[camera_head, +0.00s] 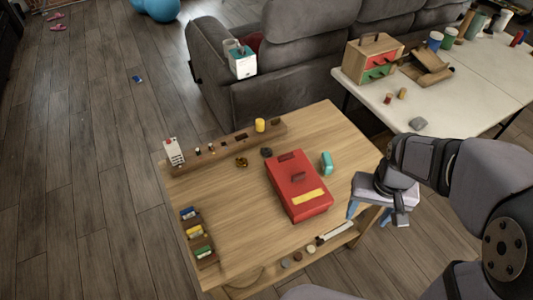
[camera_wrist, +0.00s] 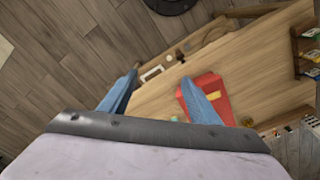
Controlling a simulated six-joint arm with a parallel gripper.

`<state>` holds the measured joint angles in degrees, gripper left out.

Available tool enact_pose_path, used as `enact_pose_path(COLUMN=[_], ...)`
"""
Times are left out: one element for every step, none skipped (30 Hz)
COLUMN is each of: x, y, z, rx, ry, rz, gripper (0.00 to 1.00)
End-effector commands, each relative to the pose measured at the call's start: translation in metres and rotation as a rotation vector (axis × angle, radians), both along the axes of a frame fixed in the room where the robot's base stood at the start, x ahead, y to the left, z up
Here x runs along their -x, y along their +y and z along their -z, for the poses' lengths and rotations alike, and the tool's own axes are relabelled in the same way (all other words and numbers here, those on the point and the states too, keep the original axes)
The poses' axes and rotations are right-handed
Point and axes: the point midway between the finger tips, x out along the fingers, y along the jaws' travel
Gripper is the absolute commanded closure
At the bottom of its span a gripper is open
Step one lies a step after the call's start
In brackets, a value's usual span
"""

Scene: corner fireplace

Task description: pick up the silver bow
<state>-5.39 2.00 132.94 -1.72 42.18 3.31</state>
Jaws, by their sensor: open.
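I cannot pick out the silver bow with certainty. A small dark grey lump (camera_head: 266,152) lies on the wooden table (camera_head: 225,220) behind the red box, next to a gold-brown bow-like piece (camera_head: 241,162); its shape is too small to tell. My gripper (camera_head: 369,213) is open and empty, its blue fingers apart, beside the right edge of the wooden table in the head view. In the wrist view its two fingers (camera_wrist: 160,78) stand apart with the table beyond them.
A red box (camera_head: 298,188) with a handle and a teal item (camera_head: 326,164) stand mid-table. A raised ledge (camera_head: 220,148) with small items runs along the back, and a card rack (camera_head: 197,235) stands left. A grey sofa (camera_head: 285,85) and a white table (camera_head: 440,100) with a grey lump (camera_head: 418,123) lie beyond.

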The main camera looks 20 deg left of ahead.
Motion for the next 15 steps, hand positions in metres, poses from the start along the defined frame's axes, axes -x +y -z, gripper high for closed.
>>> enact_pose_path(x=[-0.023,-0.037,-0.055,-0.068,-0.082,-0.099,-0.111,-0.123,-0.139,-0.150,-0.160,-0.173,-0.182,-0.191,-0.201], y=[0.011,0.018,0.029,0.037,0.046,0.059,0.069,0.080,0.094,0.106,0.118,0.134,0.147,0.160,0.177], z=[0.008,0.010,0.012,0.015,0.018,0.022,0.025,0.028,0.033,0.037,0.041,0.047,0.052,0.057,0.064], rx=[0.003,0.005,0.007,0.009,0.010,0.012,0.012,0.012,0.011,0.011,0.011,0.009,0.007,0.006,0.003], ry=[-0.013,-0.024,-0.038,-0.049,-0.059,-0.073,-0.084,-0.096,-0.111,-0.123,-0.134,-0.150,-0.161,-0.172,-0.187], rz=[-0.021,-0.031,-0.044,-0.056,-0.066,-0.080,-0.091,-0.100,-0.114,-0.123,-0.134,-0.146,-0.156,-0.166,-0.178], gripper=[0.43,0.43,0.43,0.43,0.43,0.43,0.43,0.43,0.43,0.43,0.43,0.43,0.43,0.43,0.43])
